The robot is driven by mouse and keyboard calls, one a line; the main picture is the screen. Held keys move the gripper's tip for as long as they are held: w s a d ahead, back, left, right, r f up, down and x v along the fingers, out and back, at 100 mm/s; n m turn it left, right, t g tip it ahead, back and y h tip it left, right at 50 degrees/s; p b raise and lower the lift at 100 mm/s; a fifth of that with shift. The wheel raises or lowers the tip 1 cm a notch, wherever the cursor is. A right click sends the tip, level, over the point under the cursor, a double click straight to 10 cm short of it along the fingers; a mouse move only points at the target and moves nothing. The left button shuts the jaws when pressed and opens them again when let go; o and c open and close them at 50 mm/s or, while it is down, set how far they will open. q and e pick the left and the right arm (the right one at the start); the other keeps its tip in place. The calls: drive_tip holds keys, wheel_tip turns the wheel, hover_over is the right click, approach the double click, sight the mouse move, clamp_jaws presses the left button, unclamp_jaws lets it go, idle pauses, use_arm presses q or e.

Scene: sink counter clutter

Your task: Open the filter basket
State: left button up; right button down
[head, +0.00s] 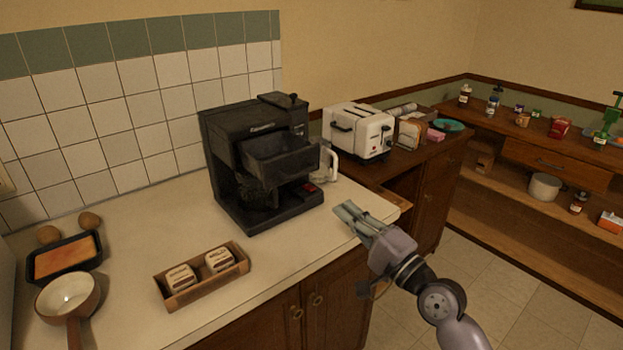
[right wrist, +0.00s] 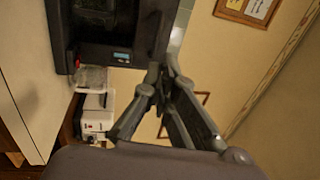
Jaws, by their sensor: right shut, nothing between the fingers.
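The black coffee machine (head: 228,150) stands on the pale counter against the tiled wall. Its dark filter basket (head: 282,158) juts out from the front, above the base with a small red light. My right gripper (head: 347,210) is shut and empty. It is in front of and to the right of the machine, near the counter's right edge, apart from the basket. In the right wrist view the gripper (right wrist: 165,72) shows just below the dark machine (right wrist: 125,25), with a small lit display on it. My left gripper is not in view.
A glass jug with a white handle (head: 327,163) stands right beside the machine. A white toaster (head: 357,131) is behind it. The counter front is clear.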

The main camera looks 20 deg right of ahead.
sight(303, 173)
drive_tip(key=p+x, duration=0.3)
drive_tip(key=x, duration=0.8)
drive_tip(key=shift+w+a+r, duration=0.1)
drive_tip(key=shift+w+a, duration=0.05)
drive_tip(key=shift+w, duration=0.25)
drive_tip(key=shift+x, duration=0.9)
drive_tip(key=shift+f, duration=0.3)
